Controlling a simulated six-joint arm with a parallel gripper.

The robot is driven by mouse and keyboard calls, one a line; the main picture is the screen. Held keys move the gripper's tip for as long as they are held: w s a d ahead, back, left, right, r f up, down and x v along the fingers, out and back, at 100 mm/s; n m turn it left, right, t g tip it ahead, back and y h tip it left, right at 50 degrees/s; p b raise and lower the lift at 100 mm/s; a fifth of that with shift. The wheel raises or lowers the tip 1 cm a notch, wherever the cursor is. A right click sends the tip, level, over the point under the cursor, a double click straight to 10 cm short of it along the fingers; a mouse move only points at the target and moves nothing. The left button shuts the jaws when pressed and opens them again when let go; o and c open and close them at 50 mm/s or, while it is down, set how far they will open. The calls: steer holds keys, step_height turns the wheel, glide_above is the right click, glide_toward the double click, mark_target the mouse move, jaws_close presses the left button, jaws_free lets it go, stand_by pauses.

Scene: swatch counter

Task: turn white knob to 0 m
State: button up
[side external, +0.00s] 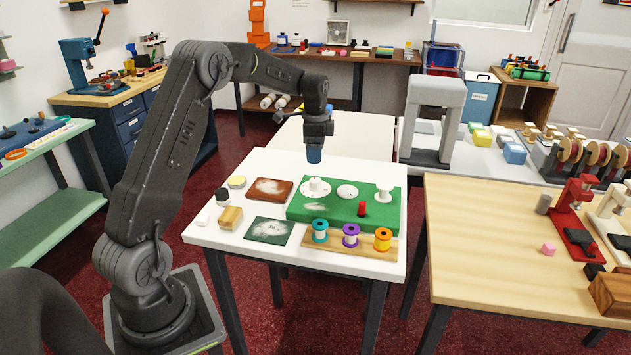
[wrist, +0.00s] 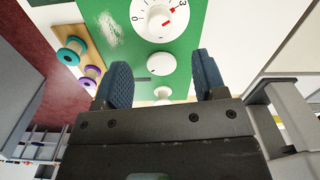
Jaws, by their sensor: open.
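A white knob (wrist: 160,20) with a numbered white dial is on the green board (wrist: 190,40), at the top of the wrist view and partly cut off. A red mark shows beside the "3"; the "0" is at the left of the dial. In the side view the white knob (side external: 315,187) is at the board's left end. My gripper (side external: 314,156) is above the board, apart from it. In the wrist view my gripper (wrist: 160,78) is open, with nothing between its blue fingers.
A flat white disc (side external: 347,191) and a white pedestal-like piece (side external: 384,192) are on the board to the right of the knob. A red peg (side external: 362,208) stands on it. Several thread spools (side external: 350,236) line a wooden strip in front.

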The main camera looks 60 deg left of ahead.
mark_target(315, 180)
step_height(315, 180, down, 10)
steer(key=shift+r, duration=0.1)
stand_by(0.4)
steer(key=c, duration=0.9)
